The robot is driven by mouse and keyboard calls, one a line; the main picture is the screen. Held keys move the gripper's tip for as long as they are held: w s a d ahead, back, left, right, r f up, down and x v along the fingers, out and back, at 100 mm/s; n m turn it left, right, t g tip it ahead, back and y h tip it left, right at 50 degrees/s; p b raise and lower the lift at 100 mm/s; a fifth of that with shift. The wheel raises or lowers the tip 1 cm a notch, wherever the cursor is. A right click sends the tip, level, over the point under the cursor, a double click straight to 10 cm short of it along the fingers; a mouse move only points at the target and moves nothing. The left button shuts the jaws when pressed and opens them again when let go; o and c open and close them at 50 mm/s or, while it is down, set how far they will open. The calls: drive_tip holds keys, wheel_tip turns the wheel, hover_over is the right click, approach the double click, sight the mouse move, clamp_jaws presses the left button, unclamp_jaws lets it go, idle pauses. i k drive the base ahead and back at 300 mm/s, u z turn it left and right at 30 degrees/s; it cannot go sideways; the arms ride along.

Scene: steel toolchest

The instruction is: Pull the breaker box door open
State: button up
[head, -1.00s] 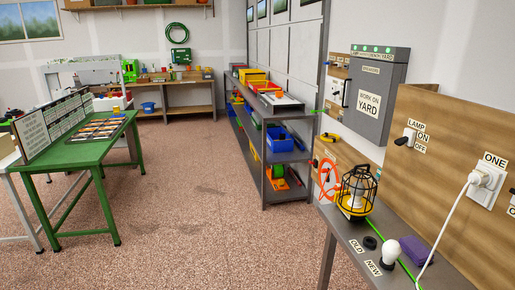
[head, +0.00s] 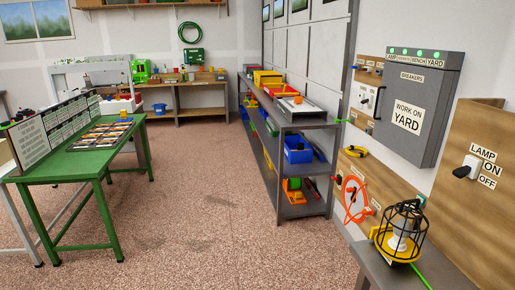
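The breaker box (head: 417,97) is a grey steel cabinet on the right wall in the head view. Its door (head: 428,88) looks closed and carries the labels "BREAKERS" and "WORK ON YARD". A dark handle (head: 379,102) stands out at the door's left edge. Several green lights (head: 417,51) line the top of the box, above labels reading LAMP, BENCH and YARD among others. My gripper is not in view.
A grey bench (head: 378,270) with a yellow caged lamp (head: 400,232) stands at the lower right, below the box. A grey shelf unit (head: 300,125) stands left of the box. A green table (head: 80,160) is at left. The floor (head: 190,200) between is clear.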

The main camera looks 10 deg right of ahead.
sight(411, 102)
drive_tip(key=u, duration=0.05)
drive_tip(key=i, duration=3.3)
drive_tip(key=z, duration=0.1)
